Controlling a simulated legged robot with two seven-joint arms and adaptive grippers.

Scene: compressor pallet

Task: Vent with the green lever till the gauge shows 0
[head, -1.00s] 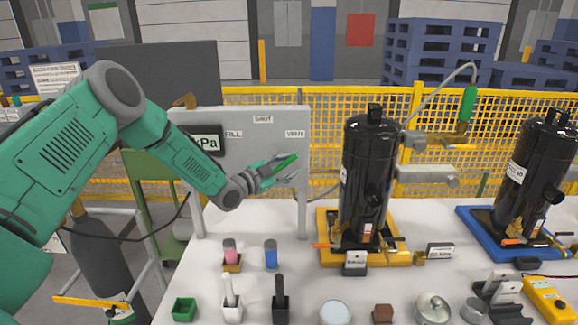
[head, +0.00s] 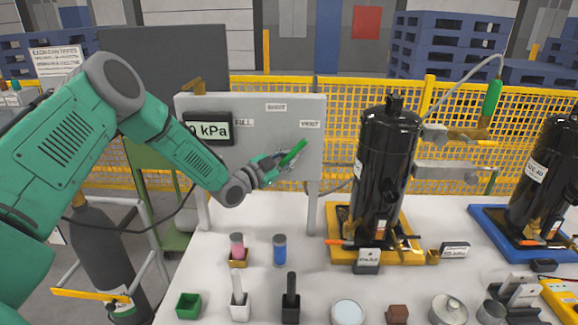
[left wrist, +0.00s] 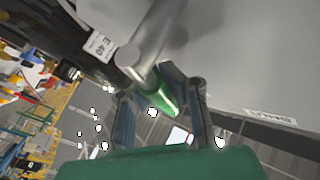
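The green lever (head: 294,152) on the grey panel (head: 240,108) slants up to the right, towards the VENT label (head: 310,125). My left gripper (head: 284,161) is at the lever, with fingers on both sides of it. In the left wrist view the green lever (left wrist: 165,98) lies between the fingertips of my left gripper (left wrist: 162,90), which look closed on it; exact contact is hard to see. The gauge (head: 210,129) shows "0 kPa"; my arm covers its left edge, so a further digit could be hidden. My right gripper is out of view.
A black compressor (head: 385,165) stands on a yellow base right of the panel; another compressor (head: 545,175) stands on a blue base. The white table (head: 215,270) holds several small parts and holders at its front. A yellow mesh fence (head: 460,170) runs behind.

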